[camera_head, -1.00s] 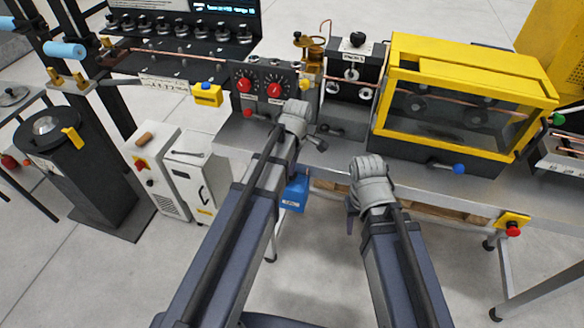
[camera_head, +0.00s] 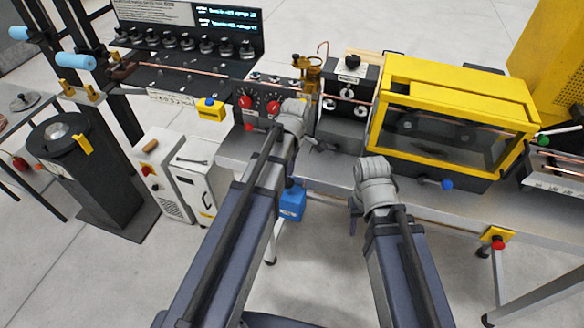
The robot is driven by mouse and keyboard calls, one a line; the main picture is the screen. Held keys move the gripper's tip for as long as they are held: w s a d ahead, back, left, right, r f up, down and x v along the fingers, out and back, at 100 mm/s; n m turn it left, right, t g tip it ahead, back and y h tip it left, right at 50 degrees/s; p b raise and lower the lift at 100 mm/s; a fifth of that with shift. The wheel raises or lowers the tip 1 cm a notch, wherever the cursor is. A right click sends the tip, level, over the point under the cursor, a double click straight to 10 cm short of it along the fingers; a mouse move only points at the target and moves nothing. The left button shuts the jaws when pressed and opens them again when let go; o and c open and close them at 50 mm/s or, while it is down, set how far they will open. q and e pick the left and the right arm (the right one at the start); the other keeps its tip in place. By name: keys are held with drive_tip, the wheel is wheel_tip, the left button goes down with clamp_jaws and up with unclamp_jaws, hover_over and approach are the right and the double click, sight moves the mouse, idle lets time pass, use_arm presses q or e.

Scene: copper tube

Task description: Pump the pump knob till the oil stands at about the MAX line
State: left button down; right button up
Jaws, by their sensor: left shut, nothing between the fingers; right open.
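A small brass fitting (camera_head: 301,62) with a knob-like top stands behind the control box. It may be the pump knob, but it is too small to tell. I cannot make out the oil level or a MAX line. My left gripper (camera_head: 319,146) is mostly hidden by its own wrist, low in front of the bench units and apart from the brass fitting. It is shut and empty. My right gripper (camera_head: 353,215) is open and points down by the bench's front edge, partly hidden by its wrist.
A control box with red knobs (camera_head: 246,101) stands behind my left wrist. A roller unit (camera_head: 346,107) and a yellow-framed guard (camera_head: 458,92) stand to its right. A blue container (camera_head: 292,203) hangs below the bench edge. A red stop button (camera_head: 498,243) sits at front right.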

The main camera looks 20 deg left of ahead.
sight(292, 183)
use_arm(q)
wheel_tip(292, 183, up, 7)
drive_tip(key=p, duration=0.5)
drive_tip(key=shift+d+p, duration=0.15)
drive_tip(key=shift+p, duration=0.15)
use_arm(e)
wheel_tip(292, 183, up, 7)
use_arm(q)
drive_tip(key=shift+f, duration=0.1)
use_arm(e)
drive_tip(key=shift+f, duration=0.1)
drive_tip(key=shift+a, duration=0.1)
